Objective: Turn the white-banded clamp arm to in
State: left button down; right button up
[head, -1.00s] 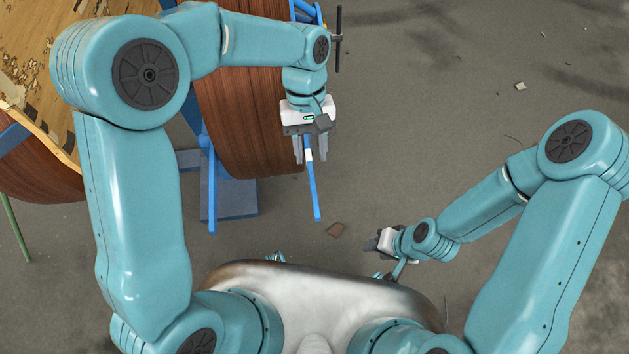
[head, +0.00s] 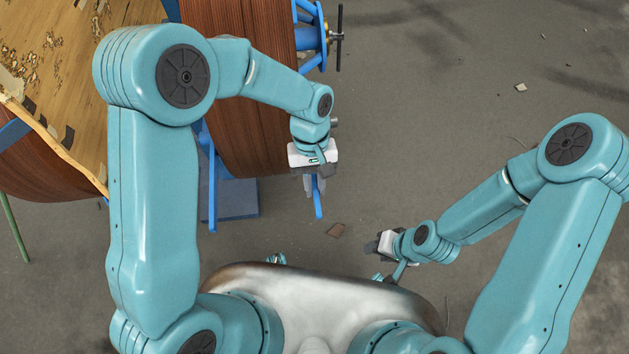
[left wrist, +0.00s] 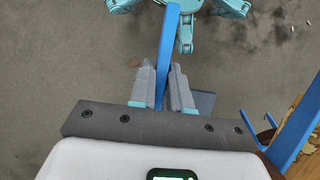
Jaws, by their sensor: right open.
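The clamp arm is a slim blue bar (head: 318,203) hanging beside the brown reel. In the head view its lower end shows below my left gripper (head: 315,186), and its white band is hidden. In the left wrist view the bar (left wrist: 167,50) runs between the two grey fingers of my left gripper (left wrist: 163,78). The fingers stand close on either side and appear shut on it. My right gripper (head: 372,246) is open and empty, low in the middle of the head view, away from the reel.
The large reel (head: 238,125) with brown winding and a worn wooden side (head: 70,60) stands at the upper left on a blue frame (head: 208,190). A black crossbar handle (head: 339,40) sticks out at its right. The grey floor to the right is mostly clear.

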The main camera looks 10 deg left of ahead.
pick_arm(q)
notch_tip(320, 180, down, 10)
jog(key=w+t+y+b, duration=0.2)
jog(key=t+b, duration=0.4)
jog(key=b, duration=1.6)
jog(key=shift+a+t, duration=0.25)
jog(key=shift+t, duration=0.05)
jog(key=c, duration=1.2)
grip_release()
jog(key=shift+f, duration=0.1)
jog(key=shift+o, duration=0.2)
jog(key=shift+s, duration=0.1)
jog(key=p+v, duration=0.6)
jog(key=v, duration=1)
jog(key=shift+s+d, duration=0.1)
jog(key=shift+d, duration=0.05)
